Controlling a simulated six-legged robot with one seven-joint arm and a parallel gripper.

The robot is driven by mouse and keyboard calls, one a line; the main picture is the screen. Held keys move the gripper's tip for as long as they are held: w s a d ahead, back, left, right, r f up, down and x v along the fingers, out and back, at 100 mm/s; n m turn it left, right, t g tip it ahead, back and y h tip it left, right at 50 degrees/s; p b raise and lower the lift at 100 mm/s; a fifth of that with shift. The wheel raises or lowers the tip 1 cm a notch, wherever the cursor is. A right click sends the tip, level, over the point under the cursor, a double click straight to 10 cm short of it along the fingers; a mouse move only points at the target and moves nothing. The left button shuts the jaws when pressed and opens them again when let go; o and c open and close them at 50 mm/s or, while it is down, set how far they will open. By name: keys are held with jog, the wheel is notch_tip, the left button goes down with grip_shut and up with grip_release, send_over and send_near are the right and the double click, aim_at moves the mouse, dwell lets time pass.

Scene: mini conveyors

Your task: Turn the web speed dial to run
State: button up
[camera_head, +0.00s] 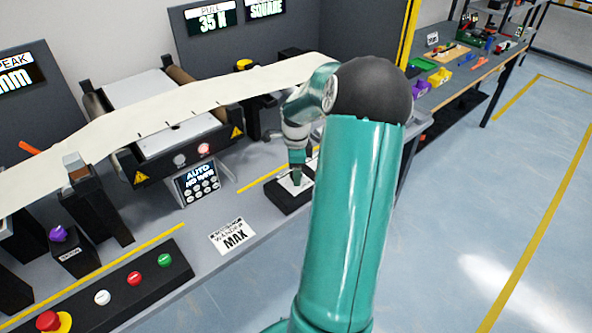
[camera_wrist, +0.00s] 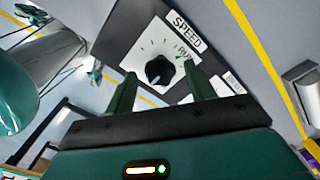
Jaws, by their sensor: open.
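The web speed dial is a black knob (camera_wrist: 158,70) on a white plate with tick marks, in the wrist view. A label reading SPEED (camera_wrist: 185,31) sits at the plate's upper right corner, with a green mark and small lettering just below it. The dial's dark box (camera_head: 286,196) stands on the bench in the head view, and its knob is hidden there. My gripper (camera_wrist: 160,88) is open, with one finger on either side of the knob in the picture. I cannot tell whether the fingers touch the knob. The knob's pointer direction is unclear.
A white web (camera_head: 150,118) runs over the conveyor to the left. A button box (camera_head: 120,290) lies at the bench's front left. Open floor lies right.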

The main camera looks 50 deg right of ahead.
jog(key=c, duration=1)
jog(key=shift+o, duration=0.2)
